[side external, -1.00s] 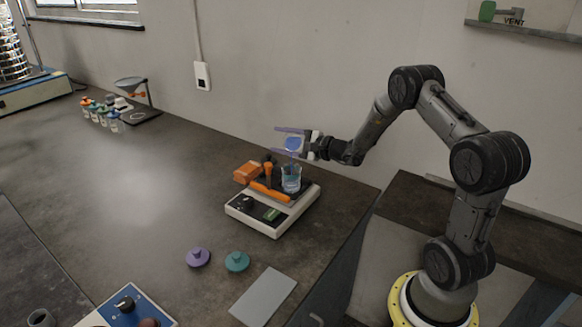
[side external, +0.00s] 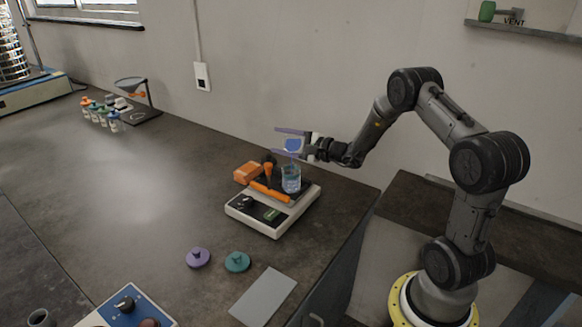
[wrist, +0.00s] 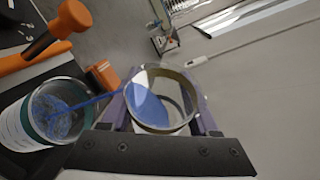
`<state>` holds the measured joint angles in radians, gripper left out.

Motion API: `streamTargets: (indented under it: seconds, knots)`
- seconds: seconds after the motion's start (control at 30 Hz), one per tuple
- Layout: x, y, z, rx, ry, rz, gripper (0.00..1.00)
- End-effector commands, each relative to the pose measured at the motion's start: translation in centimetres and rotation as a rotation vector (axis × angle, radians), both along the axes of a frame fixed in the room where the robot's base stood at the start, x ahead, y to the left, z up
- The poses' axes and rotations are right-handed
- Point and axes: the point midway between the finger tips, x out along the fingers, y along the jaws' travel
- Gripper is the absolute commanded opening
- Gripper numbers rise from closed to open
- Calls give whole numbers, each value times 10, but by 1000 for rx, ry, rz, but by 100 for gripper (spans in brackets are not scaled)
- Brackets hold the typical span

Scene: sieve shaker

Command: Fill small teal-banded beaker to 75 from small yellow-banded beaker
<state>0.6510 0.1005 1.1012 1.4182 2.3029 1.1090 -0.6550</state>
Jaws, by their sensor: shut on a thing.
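My gripper (side external: 292,143) is shut on the small yellow-banded beaker (wrist: 177,87), which is tilted and holds blue liquid. In the wrist view a thin blue stream runs from its lip down to the left into the small teal-banded beaker (wrist: 77,92). The teal-banded beaker (side external: 291,179) stands upright on the white balance (side external: 270,224), just below my gripper, with blue liquid inside. Its exact level against the marks cannot be read.
An orange block (side external: 247,173) and orange-handled tools (side external: 266,190) lie on or beside the balance, close to the teal-banded beaker. Purple (side external: 198,257) and teal (side external: 237,261) knobbed lids lie in front. Several small capped bottles (side external: 101,112) stand far left. The middle bench is clear.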

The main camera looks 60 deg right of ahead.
Motion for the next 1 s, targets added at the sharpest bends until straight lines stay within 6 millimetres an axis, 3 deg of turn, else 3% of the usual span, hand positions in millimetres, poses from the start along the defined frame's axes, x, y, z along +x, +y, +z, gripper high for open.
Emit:
streamTargets:
  seconds: [1.0]
  knots:
    - [0, 0, -2, -40, -22, 1, 0]
